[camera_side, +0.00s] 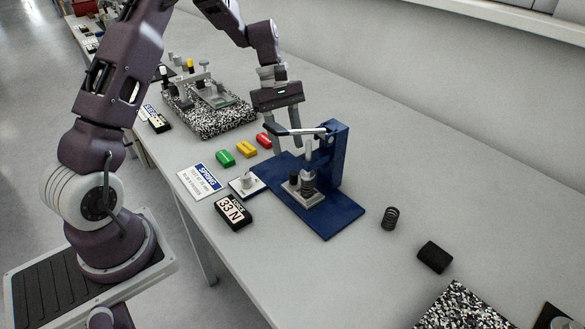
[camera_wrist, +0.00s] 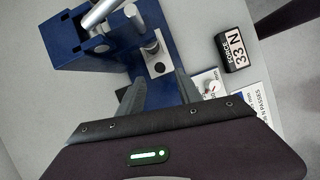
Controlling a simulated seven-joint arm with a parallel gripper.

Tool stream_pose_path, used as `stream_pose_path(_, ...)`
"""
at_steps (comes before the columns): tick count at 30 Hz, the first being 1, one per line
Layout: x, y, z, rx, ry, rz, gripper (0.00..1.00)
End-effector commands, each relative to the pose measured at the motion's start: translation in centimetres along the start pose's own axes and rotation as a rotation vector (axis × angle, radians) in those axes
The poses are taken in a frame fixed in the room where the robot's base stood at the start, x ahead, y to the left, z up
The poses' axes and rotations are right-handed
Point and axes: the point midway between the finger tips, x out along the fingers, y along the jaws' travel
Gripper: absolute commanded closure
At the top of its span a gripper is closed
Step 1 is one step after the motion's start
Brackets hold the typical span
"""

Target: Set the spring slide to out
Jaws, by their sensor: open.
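A blue press (camera_side: 333,160) stands on a blue base plate (camera_side: 335,215). A light grey plate (camera_side: 310,200) on the base, which looks like the slide, carries a black post (camera_side: 294,178) and a coil spring (camera_side: 308,184) under the press head. The plate also shows in the wrist view (camera_wrist: 160,66). My gripper (camera_side: 290,147) is open and empty, pointing down behind the lever. In the wrist view its fingers (camera_wrist: 160,84) reach toward the press; I cannot tell whether they touch anything.
A small white plate with a knob (camera_side: 246,183), a black 33 N display (camera_side: 234,212) and a SPRING card (camera_side: 201,181) lie left of the press. A loose spring (camera_side: 390,217) stands right.

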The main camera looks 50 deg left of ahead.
Motion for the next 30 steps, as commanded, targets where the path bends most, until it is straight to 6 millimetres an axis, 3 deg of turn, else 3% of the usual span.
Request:
stream_pose_path(12,7.1,0.0,-0.2,0.001,-0.001,0.0,0.58)
stream_pose_path(21,7.5,0.1,-0.2,0.002,0.001,0.002,0.58)
stream_pose_path(27,7.5,0.1,-0.2,0.002,0.001,0.002,0.98)
stream_pose_path(30,7.5,0.1,-0.2,0.002,0.001,0.002,1.0)
